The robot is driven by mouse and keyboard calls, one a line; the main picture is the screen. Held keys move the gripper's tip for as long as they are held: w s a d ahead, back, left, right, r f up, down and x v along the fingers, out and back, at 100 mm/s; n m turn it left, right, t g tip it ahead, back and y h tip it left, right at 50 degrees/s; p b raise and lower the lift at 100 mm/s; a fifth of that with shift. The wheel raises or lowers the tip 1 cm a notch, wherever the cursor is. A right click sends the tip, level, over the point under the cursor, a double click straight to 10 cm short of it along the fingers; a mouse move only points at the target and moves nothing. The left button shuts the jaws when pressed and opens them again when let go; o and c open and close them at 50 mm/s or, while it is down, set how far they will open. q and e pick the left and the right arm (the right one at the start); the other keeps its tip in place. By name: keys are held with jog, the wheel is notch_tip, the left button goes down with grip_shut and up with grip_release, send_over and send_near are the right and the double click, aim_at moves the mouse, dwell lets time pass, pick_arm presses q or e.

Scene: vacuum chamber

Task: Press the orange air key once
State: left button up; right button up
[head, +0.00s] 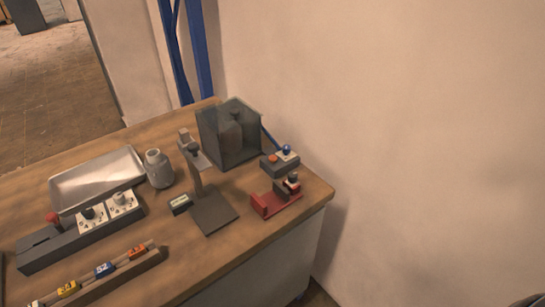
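The orange air key (272,159) is a small round orange button on top of a dark grey box (281,168). The box sits near the right back edge of the table. A blue ball knob (287,148) on a pale plate is beside the key on the same box. Nothing touches the key or covers it. Neither of my grippers can be made out in the head view.
A clear chamber (215,140) stands behind and left of the key. A red fixture (264,204) stands in front. A dark stand (213,211), grey bottle (158,169), metal tray (97,180), switch panel (65,244) and tagged rack (112,276) fill the left of the table (245,240).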

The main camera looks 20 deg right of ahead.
grip_shut()
dwell(1.4)
